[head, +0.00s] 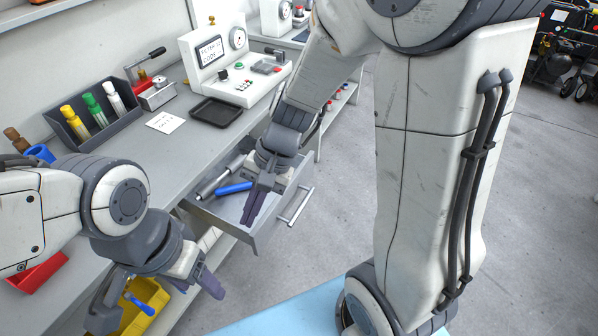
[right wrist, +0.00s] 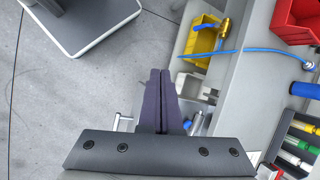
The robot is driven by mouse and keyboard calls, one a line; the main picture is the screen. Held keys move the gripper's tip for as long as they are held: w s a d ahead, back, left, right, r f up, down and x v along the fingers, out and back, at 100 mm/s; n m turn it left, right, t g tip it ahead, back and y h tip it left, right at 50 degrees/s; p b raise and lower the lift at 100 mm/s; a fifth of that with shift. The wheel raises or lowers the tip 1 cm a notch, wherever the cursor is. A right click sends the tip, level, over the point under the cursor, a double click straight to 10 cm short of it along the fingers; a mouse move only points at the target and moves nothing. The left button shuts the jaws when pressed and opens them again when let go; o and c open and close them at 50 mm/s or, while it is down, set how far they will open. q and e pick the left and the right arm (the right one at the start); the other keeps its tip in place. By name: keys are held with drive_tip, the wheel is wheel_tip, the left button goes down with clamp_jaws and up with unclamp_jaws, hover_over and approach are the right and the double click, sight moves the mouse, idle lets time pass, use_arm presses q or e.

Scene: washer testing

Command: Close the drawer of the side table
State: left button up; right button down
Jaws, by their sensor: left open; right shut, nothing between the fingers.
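The drawer (head: 268,236) stands pulled out from the grey bench-like side table (head: 165,183) in the head view. Its silver bar handle (head: 299,207) is on the front panel. A blue-handled tool (head: 233,188) and a grey tool lie inside. My right gripper (head: 254,207) is shut and empty, pointing down over the drawer, behind the front panel; whether it touches the drawer I cannot tell. In the right wrist view its dark fingers (right wrist: 158,100) are together and hide part of the drawer. My left gripper (head: 155,296) is open and empty at the lower left, apart from the drawer.
A yellow bin (head: 148,306) and a red bin (head: 38,272) are near my left arm. The tabletop holds a bottle rack (head: 98,137), a black tray (head: 216,112) and a test panel (head: 226,66). The floor (head: 330,205) in front of the drawer is clear.

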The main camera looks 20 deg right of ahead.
drive_tip(key=w+d+f+m+t+y+b, duration=0.1)
drive_tip(key=w+d+f+m+t+y, duration=0.15)
drive_tip(key=w+d+f+m, duration=0.5)
drive_tip(key=m+t+h+b, duration=0.25)
drive_tip(key=m+t, duration=0.35)
drive_tip(key=m, duration=0.8)
approach(300, 186)
drive_tip(key=shift+n+g, duration=0.25)
drive_tip(key=x, duration=0.6)
drive_tip(key=shift+r, duration=0.1)
drive_tip(key=shift+w+a, duration=0.1)
